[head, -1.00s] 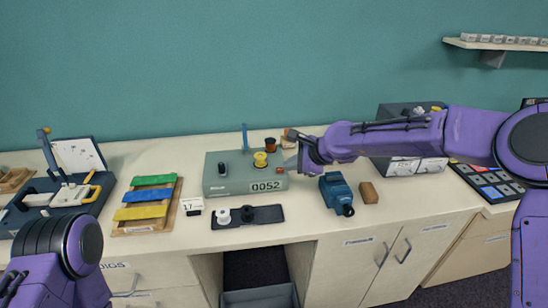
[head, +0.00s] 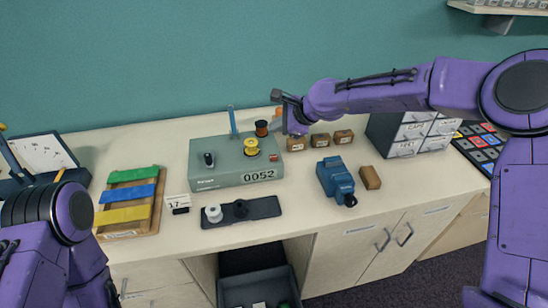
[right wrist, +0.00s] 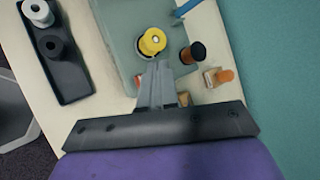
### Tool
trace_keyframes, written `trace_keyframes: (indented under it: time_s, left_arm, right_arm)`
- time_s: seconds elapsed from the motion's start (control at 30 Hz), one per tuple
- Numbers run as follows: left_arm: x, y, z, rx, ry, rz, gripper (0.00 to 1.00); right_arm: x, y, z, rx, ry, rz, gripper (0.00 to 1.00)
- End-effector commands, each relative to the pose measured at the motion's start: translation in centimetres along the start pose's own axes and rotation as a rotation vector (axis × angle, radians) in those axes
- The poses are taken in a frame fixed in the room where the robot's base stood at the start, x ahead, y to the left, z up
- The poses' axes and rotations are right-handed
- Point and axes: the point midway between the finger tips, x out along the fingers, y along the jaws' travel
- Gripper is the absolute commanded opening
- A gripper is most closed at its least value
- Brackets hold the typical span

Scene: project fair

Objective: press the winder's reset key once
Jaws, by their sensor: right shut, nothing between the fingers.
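The winder (head: 215,175) is a grey-green box on the table, with a front counter reading 0052. On its top are a black knob (head: 209,159), a yellow spool (head: 251,146) and a small red key (head: 273,157) near the right edge. My right gripper (head: 285,124) is shut and empty, above the winder's back right corner, beside a dark spool (head: 262,128). In the right wrist view, its closed fingertips (right wrist: 158,66) overlap the picture of the yellow spool's lower edge, and the red key (right wrist: 137,81) shows partly beside them. Contact cannot be told. My left gripper is out of view.
A black tray (head: 265,207) with a white and a black spool lies in front of the winder. A wooden rack of coloured strips (head: 130,208) stands left. A blue device (head: 335,177), a brown block (head: 370,177) and small labelled boxes (head: 320,140) are right.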

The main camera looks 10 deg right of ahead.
Motion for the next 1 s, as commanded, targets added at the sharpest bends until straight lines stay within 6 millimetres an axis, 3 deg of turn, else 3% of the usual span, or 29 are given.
trace_keyframes:
  time_s: [0.5,0.73,1.0]
  left_arm:
    - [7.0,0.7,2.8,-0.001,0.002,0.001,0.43]
    - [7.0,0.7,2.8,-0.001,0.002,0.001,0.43]
    - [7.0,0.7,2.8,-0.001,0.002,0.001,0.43]
  right_arm:
    - [5.0,3.2,-3.8,0.003,0.003,0.002,0.00]
    - [6.2,4.1,-4.6,0.005,0.003,0.003,0.00]
    - [6.3,4.2,-4.7,0.004,0.003,0.003,0.00]
